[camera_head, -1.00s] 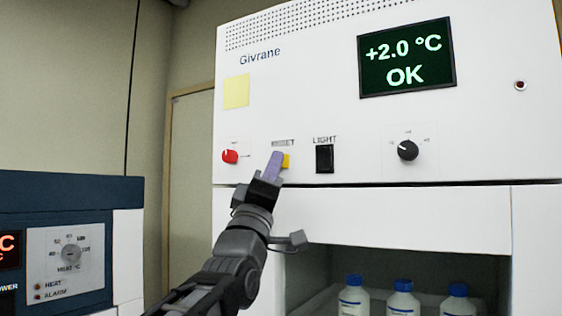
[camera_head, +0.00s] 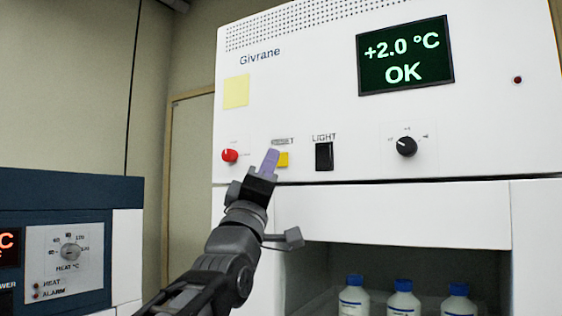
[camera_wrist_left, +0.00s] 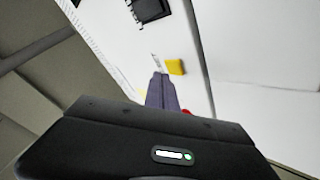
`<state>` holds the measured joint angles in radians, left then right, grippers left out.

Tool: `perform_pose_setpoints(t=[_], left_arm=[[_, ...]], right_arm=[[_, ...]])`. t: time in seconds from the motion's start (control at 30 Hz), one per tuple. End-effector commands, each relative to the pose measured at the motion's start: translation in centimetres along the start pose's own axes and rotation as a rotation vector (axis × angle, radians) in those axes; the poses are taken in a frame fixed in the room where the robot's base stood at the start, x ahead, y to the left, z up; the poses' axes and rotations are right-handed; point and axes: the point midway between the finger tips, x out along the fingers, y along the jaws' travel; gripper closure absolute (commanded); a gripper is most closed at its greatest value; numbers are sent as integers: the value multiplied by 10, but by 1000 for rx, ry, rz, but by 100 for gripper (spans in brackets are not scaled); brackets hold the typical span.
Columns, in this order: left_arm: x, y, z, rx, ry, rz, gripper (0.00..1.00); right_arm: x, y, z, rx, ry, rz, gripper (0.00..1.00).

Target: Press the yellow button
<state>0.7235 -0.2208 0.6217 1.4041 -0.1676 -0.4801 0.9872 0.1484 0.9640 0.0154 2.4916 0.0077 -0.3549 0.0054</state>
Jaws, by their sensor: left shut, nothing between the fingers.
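The yellow button (camera_head: 283,160) is a small square on the white panel of the Givrane unit, under a partly hidden label ending in T. It also shows in the left wrist view (camera_wrist_left: 175,67). My left gripper (camera_head: 271,156) is shut and empty, its purple fingers pointing up at the panel. In the head view the fingertips stand just left of the button and cover part of its surroundings. In the left wrist view the fingertips (camera_wrist_left: 160,77) are beside the button, not over it; I cannot tell how far they are from the panel. My right gripper is not in view.
A red knob (camera_head: 230,156) is left of the fingers, and a black LIGHT switch (camera_head: 324,156) and a black dial (camera_head: 406,146) are to the right. The display (camera_head: 405,57) reads +2.0 °C OK. Bottles (camera_head: 403,299) stand in the compartment below. A dark blue unit (camera_head: 70,190) is at left.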

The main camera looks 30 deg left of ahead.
Motion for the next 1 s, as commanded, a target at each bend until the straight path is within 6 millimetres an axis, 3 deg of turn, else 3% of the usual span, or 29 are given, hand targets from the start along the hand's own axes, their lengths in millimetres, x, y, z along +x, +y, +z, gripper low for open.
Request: perform_pose_setpoints(t=[0.53, 1.0], left_arm=[[-33, 21, -20, 0, 0, 3, 100], [-35, 26, -25, 1, 0, 0, 100]], right_arm=[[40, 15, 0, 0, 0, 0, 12], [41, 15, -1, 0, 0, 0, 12]])
